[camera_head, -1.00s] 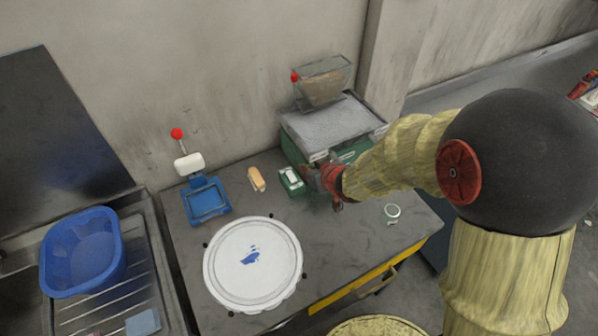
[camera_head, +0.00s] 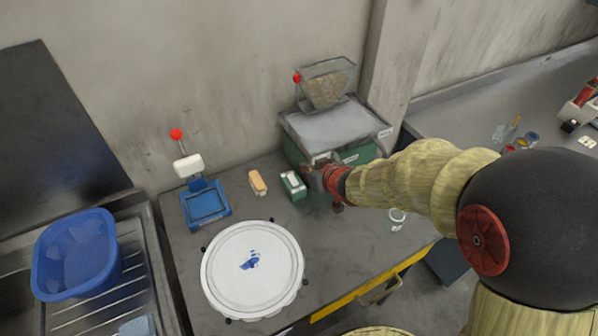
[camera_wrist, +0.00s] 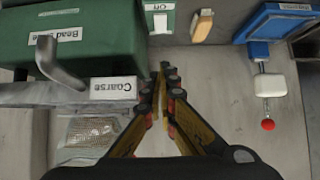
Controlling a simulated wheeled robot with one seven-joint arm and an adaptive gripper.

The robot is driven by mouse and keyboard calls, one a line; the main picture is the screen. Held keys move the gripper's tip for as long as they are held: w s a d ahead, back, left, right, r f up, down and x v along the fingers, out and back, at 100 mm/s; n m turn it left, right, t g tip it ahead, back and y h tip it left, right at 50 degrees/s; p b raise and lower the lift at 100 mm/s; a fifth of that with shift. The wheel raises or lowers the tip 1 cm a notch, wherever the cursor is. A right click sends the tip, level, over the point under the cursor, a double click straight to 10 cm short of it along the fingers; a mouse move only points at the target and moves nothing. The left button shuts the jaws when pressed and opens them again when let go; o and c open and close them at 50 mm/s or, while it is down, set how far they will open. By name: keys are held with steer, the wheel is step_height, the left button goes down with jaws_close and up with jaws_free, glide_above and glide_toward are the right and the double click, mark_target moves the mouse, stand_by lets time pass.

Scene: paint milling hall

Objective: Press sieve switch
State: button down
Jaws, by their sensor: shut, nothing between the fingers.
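The small green switch box (camera_head: 293,187) with a white rocker stands on the bench, left of the larger green machine (camera_head: 360,155). In the wrist view the switch box (camera_wrist: 160,14) is cut off by the top edge, with part of a label showing. My gripper (camera_head: 309,169) is at the machine's front, just right of the switch box. In the wrist view my gripper (camera_wrist: 166,72) is shut and empty, its fingertips pointing toward the switch box, seemingly apart from it. The wrist view shows a bent grey handle and a "Coarse" label (camera_wrist: 112,87) on the machine.
A clear hopper of brown grains (camera_head: 327,91) stands above the machine. A tan-handled item (camera_head: 257,183), a blue stand (camera_head: 206,206), a round white lid (camera_head: 250,290) and a small glass jar (camera_head: 396,219) are on the bench. A blue basin (camera_head: 75,262) is at left.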

steer(key=b, duration=0.3)
glide_above(294, 179)
steer(key=f, duration=0.4)
steer(key=s+f, duration=0.1)
steer(key=f, duration=0.1)
steer(key=shift+d, duration=0.1)
steer(key=shift+w+f+b, duration=0.25)
steer(key=shift+f+b, duration=0.25)
steer(key=shift+f, duration=0.65)
steer(key=shift+w+f, duration=0.1)
steer(key=shift+f, duration=0.6)
steer(key=shift+w+r+p, duration=0.1)
steer(key=shift+p, duration=0.85)
steer(key=shift+w+a+g+p, duration=0.15)
steer(key=shift+g+p, duration=0.35)
steer(key=shift+p, duration=0.6)
steer(key=shift+f, duration=0.45)
